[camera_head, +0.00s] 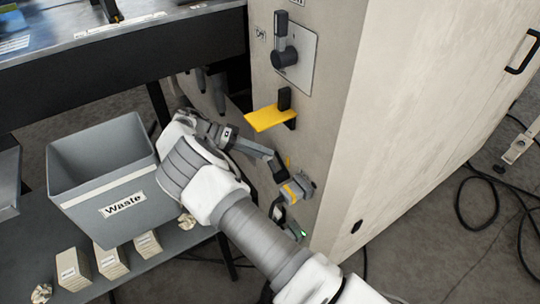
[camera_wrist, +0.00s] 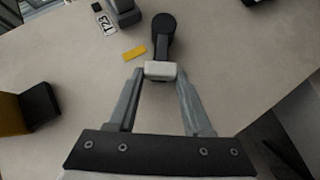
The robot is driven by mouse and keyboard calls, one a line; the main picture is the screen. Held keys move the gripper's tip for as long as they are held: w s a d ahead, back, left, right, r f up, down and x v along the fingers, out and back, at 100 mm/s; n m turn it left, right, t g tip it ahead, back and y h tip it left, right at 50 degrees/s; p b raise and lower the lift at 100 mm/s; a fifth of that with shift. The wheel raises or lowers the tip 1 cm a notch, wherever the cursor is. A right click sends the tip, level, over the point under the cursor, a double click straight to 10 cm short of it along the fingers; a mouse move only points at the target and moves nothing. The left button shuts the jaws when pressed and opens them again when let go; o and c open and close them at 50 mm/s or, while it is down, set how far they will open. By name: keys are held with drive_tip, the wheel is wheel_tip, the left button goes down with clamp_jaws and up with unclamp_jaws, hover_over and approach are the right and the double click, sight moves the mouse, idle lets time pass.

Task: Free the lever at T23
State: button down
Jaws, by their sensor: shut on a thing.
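The lever is a dark arm with a round dark pivot (camera_wrist: 163,24) and a pale grey block (camera_wrist: 160,70) at its near end, on the beige cabinet face. In the wrist view my gripper (camera_wrist: 160,76) has its two grey fingers on either side of that pale end and is shut on it. In the head view my gripper (camera_head: 232,138) is beside the cabinet's left face, and the lever (camera_head: 258,149) runs from it down to the right. A label (camera_wrist: 106,24), apparently T23, and a small yellow tag (camera_wrist: 134,53) are beside the lever.
A yellow flap (camera_head: 270,118) on a black mount juts out above my gripper. A dark knob switch (camera_head: 285,57) is higher up. A grey-yellow fitting (camera_head: 297,189) is just below the lever. The grey Waste bin (camera_head: 100,139) stands close on the left.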

drive_tip(key=shift+w+a+f+n+g+h+b, duration=0.2)
drive_tip(key=shift+f+n+h+b, duration=0.25)
drive_tip(key=shift+b, duration=0.3)
drive_tip(key=shift+w+a+f+n+g+h+b, duration=0.1)
drive_tip(key=shift+w+f+n+g+h+b, duration=0.2)
drive_tip(key=shift+f+b, duration=0.3)
drive_tip(key=shift+s+r, duration=0.1)
drive_tip(key=shift+c, duration=1.6)
unclamp_jaws()
